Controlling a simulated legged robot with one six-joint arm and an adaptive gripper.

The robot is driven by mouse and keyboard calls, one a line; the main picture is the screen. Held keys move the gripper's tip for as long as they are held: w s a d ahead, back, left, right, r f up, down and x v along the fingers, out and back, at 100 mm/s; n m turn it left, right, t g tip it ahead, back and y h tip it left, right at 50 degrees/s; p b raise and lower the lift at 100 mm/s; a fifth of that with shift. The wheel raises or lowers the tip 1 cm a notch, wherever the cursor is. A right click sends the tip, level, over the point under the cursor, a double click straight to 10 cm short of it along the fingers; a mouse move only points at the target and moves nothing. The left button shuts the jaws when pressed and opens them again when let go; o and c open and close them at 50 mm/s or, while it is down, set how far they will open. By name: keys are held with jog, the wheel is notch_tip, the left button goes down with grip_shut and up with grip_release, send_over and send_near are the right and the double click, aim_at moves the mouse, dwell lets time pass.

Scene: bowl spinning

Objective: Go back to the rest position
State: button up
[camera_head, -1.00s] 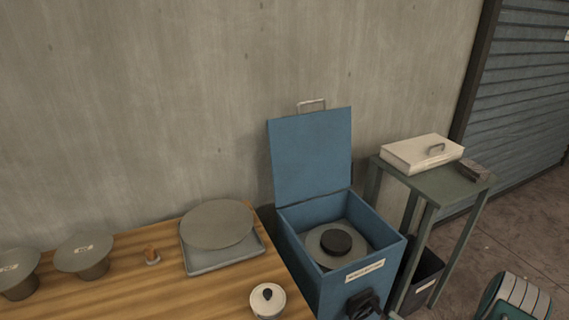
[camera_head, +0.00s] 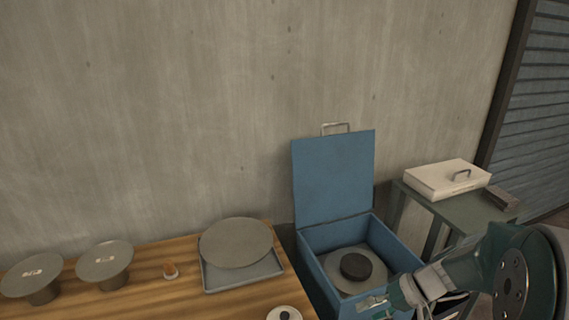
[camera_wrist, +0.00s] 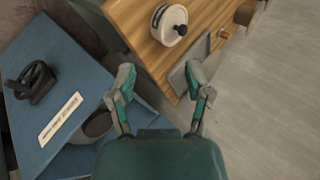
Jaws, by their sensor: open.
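My gripper (camera_wrist: 160,90) is open and empty in the wrist view, its two fingers spread apart. It is near the blue box (camera_wrist: 75,65) and the corner of the wooden table. In the head view my arm reaches in from the lower right, in front of the blue box (camera_head: 311,240), and the fingertips are not clear there. The box's lid (camera_head: 333,178) stands open. Inside the box is a grey disc with a black round knob (camera_head: 356,266).
A side table right of the box bears a white case (camera_head: 447,179) and a small dark block (camera_head: 503,198).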

jog(key=s+a+r+t+h, duration=0.3)
jog(key=s+r+h, duration=0.6)
jog(key=s+r, duration=0.3)
jog(key=s+t, duration=0.1)
jog(key=s, duration=0.1)
jog(key=shift+s+r+t, duration=0.35)
jog(key=shift+t, duration=0.05)
